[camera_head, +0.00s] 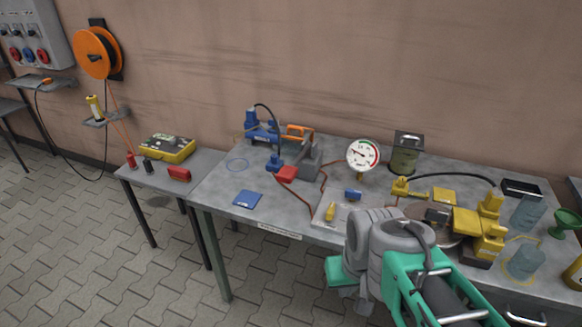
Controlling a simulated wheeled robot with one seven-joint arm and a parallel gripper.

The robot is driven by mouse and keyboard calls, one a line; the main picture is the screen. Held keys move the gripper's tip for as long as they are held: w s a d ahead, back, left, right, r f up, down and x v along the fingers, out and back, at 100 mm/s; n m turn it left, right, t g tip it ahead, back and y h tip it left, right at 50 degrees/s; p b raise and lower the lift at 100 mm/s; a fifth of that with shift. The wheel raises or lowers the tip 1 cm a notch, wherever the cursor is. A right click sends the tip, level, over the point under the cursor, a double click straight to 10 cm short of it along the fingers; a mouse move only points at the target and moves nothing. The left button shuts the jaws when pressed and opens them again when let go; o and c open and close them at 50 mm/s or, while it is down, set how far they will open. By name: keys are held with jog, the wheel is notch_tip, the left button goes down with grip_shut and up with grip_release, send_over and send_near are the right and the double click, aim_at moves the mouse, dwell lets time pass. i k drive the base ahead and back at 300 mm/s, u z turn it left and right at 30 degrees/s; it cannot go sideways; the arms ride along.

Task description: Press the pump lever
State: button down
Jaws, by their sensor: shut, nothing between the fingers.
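A blue pump-like device (261,128) with a black hose stands at the back left of the grey bench (225,195). An orange handle-like bar (297,131) is beside it, above a grey block. A yellow device (466,222) with upright blocks and a black hose is at the bench's right. I cannot tell for certain which part is the pump lever. My grey and green arm (405,275) rises from the bottom, in front of the bench's front edge, and covers part of it. My gripper cannot be made out; nothing is seen touching the blue or yellow device.
A round dial gauge (363,154) and a dark green canister (405,152) stand at the back. Glass-like jars (526,262) and a green funnel (563,223) are at right. A smaller left table holds a yellow case (167,148).

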aim_at(287, 173)
jog(key=i, duration=0.5)
jog(key=u, duration=1.5)
